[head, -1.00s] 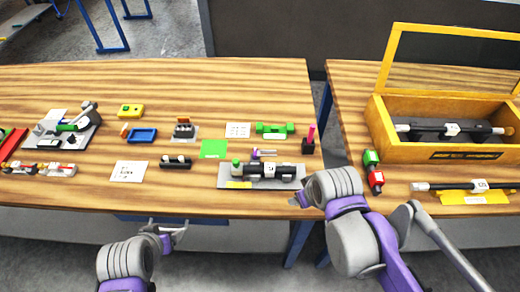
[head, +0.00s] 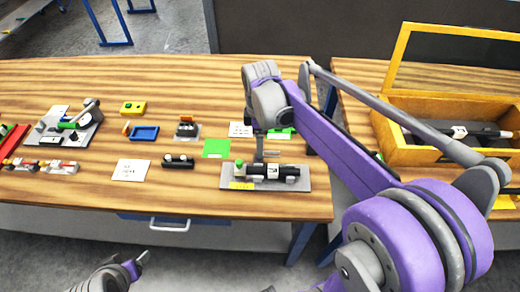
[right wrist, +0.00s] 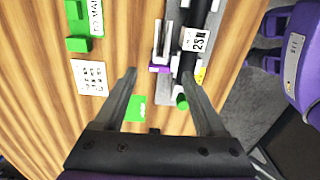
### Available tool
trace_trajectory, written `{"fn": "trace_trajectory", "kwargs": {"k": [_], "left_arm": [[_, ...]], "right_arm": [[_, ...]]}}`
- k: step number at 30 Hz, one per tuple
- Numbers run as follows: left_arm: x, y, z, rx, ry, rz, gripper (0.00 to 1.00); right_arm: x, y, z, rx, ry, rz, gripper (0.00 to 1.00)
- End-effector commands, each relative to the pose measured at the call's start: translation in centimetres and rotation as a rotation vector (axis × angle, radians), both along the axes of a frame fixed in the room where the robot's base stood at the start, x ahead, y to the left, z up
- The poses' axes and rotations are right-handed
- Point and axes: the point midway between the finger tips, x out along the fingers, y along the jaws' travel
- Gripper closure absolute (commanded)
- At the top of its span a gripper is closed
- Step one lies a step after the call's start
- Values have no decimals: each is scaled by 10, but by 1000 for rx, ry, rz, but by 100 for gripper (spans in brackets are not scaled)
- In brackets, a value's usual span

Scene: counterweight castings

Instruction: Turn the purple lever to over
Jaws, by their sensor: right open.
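The purple lever (right wrist: 159,69) shows in the right wrist view as a purple piece beside light grey bars, next to a black cylinder (right wrist: 187,72) with a white label. In the head view this cylinder (head: 257,171) lies on a grey base plate (head: 306,183) with a green knob at its left end; the lever is mostly hidden by my right gripper there. My right gripper (head: 260,147) points down above the plate's back side. In the wrist view its open fingers (right wrist: 159,75) stand on either side of the lever, apart from it. My left gripper (head: 142,257) is low at the lower left, off the table.
A green sheet (head: 216,148), a black block (head: 178,161) and a white card (head: 131,170) lie left of the plate. A blue tray (head: 144,133) is farther left. A yellow wooden box (head: 440,157) stands on the right table.

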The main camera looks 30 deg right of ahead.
Motion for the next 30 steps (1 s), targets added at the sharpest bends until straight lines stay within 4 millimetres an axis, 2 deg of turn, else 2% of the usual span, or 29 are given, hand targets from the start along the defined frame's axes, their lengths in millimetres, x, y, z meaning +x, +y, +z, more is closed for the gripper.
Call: {"fn": "trace_trajectory", "kwargs": {"k": [3, 9, 19, 30], "left_arm": [[-1, 0, -2, 0, 2, 0, 23], [-2, 0, -3, 0, 3, 0, 23], [-2, 0, -3, 0, 3, 0, 23], [-2, 0, -3, 0, 3, 0, 23]], "right_arm": [[0, 0, -21, 0, 0, 0, 28], [0, 0, -40, -1, -1, 0, 28], [0, 0, -42, -1, -1, -1, 28], [0, 0, -42, -1, -1, -1, 94]]}}
